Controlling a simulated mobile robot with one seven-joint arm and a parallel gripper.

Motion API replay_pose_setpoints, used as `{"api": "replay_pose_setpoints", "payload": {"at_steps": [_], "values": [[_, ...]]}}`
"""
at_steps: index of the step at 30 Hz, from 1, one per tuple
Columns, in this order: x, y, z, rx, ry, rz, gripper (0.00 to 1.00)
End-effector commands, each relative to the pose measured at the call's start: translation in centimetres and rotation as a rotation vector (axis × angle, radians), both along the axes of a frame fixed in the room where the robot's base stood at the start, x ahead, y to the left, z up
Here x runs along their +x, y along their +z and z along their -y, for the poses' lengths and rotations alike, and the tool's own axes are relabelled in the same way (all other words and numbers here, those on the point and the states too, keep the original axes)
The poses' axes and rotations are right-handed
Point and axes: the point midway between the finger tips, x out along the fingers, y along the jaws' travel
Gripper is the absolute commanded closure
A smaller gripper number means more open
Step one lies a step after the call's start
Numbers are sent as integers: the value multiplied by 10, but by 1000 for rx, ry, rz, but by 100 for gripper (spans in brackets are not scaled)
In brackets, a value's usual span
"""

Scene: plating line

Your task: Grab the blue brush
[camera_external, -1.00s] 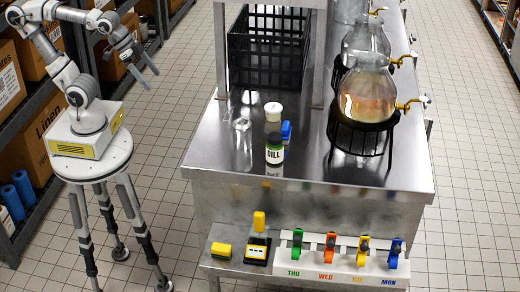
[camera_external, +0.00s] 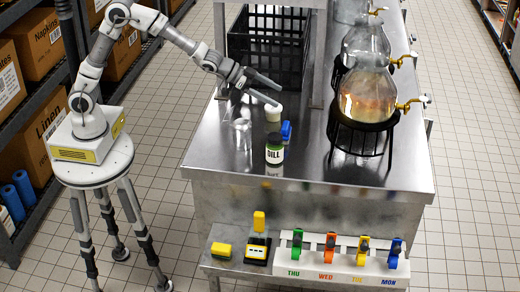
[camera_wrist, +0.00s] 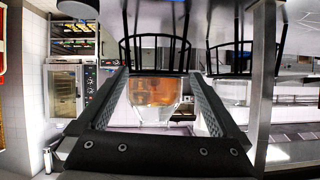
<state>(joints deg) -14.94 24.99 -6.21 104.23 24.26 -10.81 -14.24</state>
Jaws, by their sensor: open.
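A small blue object (camera_external: 286,131), which looks like the blue brush, stands on the steel counter (camera_external: 220,160) just behind and right of a green-labelled DILL jar (camera_external: 275,150). The jar hides part of it, and I cannot make out its bristles. My gripper (camera_external: 279,95) is open and empty, above and behind the blue object, close to a white-topped container (camera_external: 273,112). In the wrist view the two fingers of my gripper (camera_wrist: 158,76) are spread, with a glass dispenser (camera_wrist: 157,92) seen beyond them. The blue object cannot be made out there.
Glass dispensers with brass taps stand on black stands (camera_external: 362,138) at the counter's right. A black crate (camera_external: 265,60) and steel posts stand behind. A clear glass item (camera_external: 242,124) is at the left. Coloured day-labelled holders (camera_external: 345,262) sit on the low front shelf.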

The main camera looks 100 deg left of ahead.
Motion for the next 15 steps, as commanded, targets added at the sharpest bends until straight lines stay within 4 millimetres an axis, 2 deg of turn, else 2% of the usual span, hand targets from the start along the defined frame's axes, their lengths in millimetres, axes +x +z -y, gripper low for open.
{"api": "replay_pose_setpoints", "payload": {"at_steps": [1, 6, 9, 15], "values": [[14, -19, -5, -14, -8, 16, 0], [43, -50, -12, -47, -39, 79, 0], [51, -60, -13, -60, -48, 101, 0], [55, -74, -13, -67, -55, 111, 0]]}}
